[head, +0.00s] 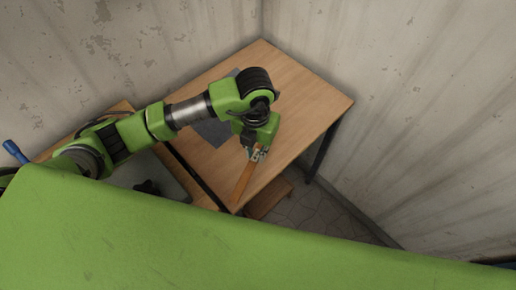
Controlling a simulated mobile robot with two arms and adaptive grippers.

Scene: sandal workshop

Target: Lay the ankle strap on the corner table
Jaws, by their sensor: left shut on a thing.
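The corner table (312,102) has a light wooden top and stands where two walls meet. My left arm reaches over it from the left. My left gripper (256,154) is over the table's near part and is shut on the ankle strap (242,184), a narrow orange-brown strip. The strap points down toward the table's near corner. I cannot tell whether it touches the tabletop. My right gripper is not in view.
A dark grey sheet (213,131) lies on the table, partly behind my arm. A second wooden surface adjoins at left, with a blue-handled tool (14,151) near its edge. The table's right part is bare. Stained walls (400,95) close in behind and right.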

